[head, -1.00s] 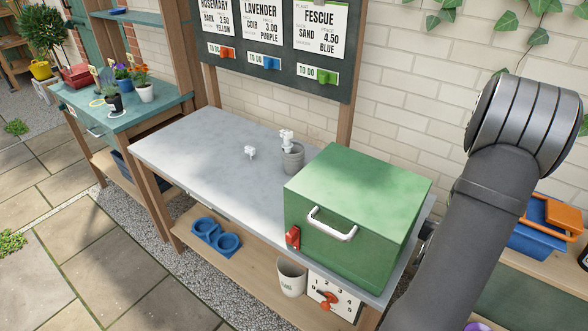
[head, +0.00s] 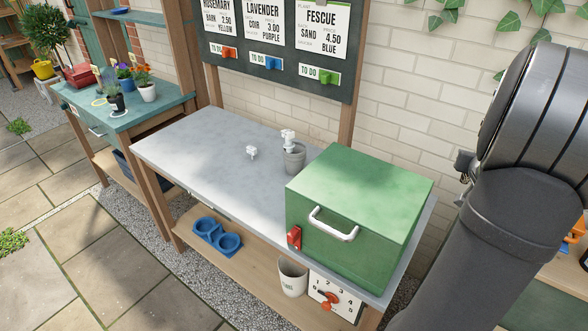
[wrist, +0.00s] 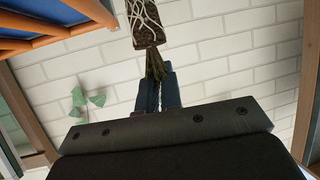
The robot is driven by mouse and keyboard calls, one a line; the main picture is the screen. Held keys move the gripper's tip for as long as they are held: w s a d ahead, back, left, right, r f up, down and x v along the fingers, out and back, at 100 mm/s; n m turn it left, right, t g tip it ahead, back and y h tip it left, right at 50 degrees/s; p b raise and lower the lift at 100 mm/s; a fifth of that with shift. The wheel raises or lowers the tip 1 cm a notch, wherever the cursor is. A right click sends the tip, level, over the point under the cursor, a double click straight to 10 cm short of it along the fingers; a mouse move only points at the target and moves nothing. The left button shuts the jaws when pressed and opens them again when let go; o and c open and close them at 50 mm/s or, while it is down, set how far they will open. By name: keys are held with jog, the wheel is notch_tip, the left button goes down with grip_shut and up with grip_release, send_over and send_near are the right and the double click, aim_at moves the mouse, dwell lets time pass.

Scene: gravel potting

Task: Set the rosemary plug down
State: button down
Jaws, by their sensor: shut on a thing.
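The rosemary plug (wrist: 146,28) is at the top of the wrist view. Its dark soil block has pale root strands over it, and green stems run from it down between my fingers. My gripper (wrist: 157,80) has two blue fingers shut on those stems, with the soil block beyond the tips. A pale brick wall lies behind them, and no surface is seen touching the plug. In the head view my dark arm fills the right side; the gripper and the plug do not show there.
A green box (head: 358,205) with a white handle covers the right of the grey bench (head: 205,150). A grey pot (head: 293,158) and a small white piece (head: 251,152) stand on it; its left part is clear. A blue two-ring holder (head: 216,233) sits on the shelf below.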

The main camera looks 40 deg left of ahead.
jog(key=w+a+r+n+g+y, duration=0.1)
jog(key=w+a+r+n+y, duration=0.15)
jog(key=a, duration=0.85)
jog(key=w+a+r+n+g+y, duration=0.15)
jog(key=w+a, duration=0.25)
jog(key=a, duration=0.7)
jog(key=s+a+f+n+g+y, duration=0.15)
jog(key=s+a, duration=0.25)
jog(key=a, duration=0.9)
jog(key=s+a+n+g+y, duration=0.15)
jog(key=s+a, duration=0.25)
jog(key=a, duration=0.8)
jog(key=s+a+f+n+g+y, duration=0.15)
jog(key=s+a, duration=0.25)
jog(key=a, duration=0.9)
jog(key=shift+s+a+f+n+g+y, duration=0.2)
jog(key=shift+s+a+f+n, duration=0.25)
jog(key=shift+s+a+f, duration=2.85)
jog(key=shift+s+a+f+n+g+y, duration=0.25)
jog(key=shift+s+a+f+n, duration=0.2)
jog(key=shift+s+a+f, duration=2.8)
jog(key=shift+s+a+f+n+g+y, duration=0.2)
jog(key=shift+s+a+f+n, duration=0.25)
jog(key=shift+s+a+f, duration=2.8)
jog(key=shift+s+d+f, duration=0.15)
jog(key=shift+s+d, duration=0.15)
jog(key=shift+s, duration=0.2)
jog(key=shift+s+d+f, duration=0.15)
jog(key=shift+s+d, duration=0.15)
jog(key=shift+s, duration=0.15)
